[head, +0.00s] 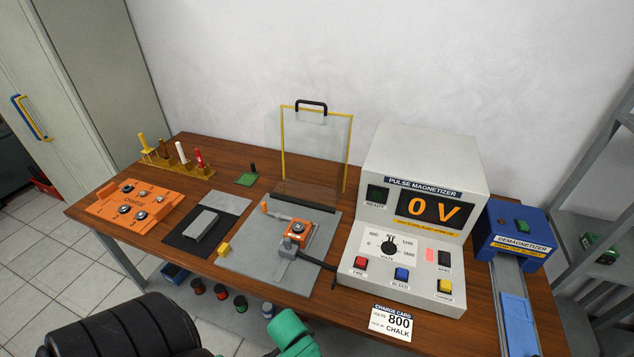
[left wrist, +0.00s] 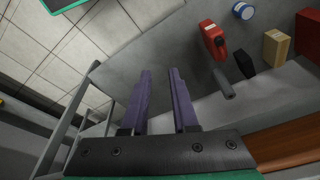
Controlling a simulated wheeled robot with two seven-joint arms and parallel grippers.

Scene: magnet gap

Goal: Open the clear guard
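The clear guard (head: 312,145) is a see-through panel with yellow edges and a black handle (head: 311,103) on top. In the head view it stands upright at the back of the grey base plate (head: 255,262), above a dark bar (head: 305,203). The orange fixture (head: 298,233) on the plate is uncovered from the front. My left gripper (left wrist: 159,88) shows only in the left wrist view. Its two purple fingers are apart with nothing between them, away from the guard, over floor and a grey surface. My right gripper is not in view.
The pulse magnetizer (head: 415,210), reading 0 V, stands right of the guard, with the blue demagnetizer (head: 515,235) beyond it. An orange charge block (head: 130,203) and a rack of coloured tools (head: 175,163) are at left. In the left wrist view, a red tool (left wrist: 212,38) lies near small boxes.

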